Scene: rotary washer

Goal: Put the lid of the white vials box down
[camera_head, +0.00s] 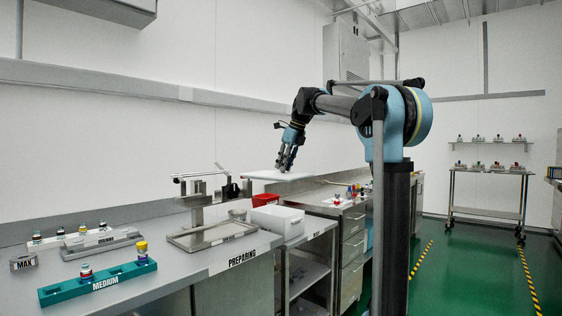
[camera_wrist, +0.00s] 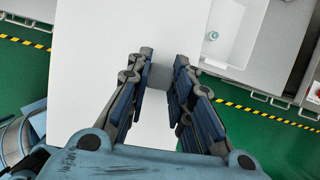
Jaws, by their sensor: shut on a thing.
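The white lid (camera_head: 265,176) is a flat, roughly level plate held in the air in the head view. It fills much of the wrist view (camera_wrist: 95,75). My gripper (camera_head: 284,167) is shut on the lid from above, and its fingers show in the wrist view (camera_wrist: 164,62). The white vials box (camera_head: 264,224) stands open-topped on the bench below the lid, with a clear vertical gap between them. In the wrist view an open box corner (camera_wrist: 240,50) shows at upper right, with a small round item inside.
A metal tray (camera_head: 190,243) lies left of the box, and a scale-like stand (camera_head: 198,203) is behind it. A red bin (camera_head: 264,200) stands behind the box. Bare bench lies between rack and tray.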

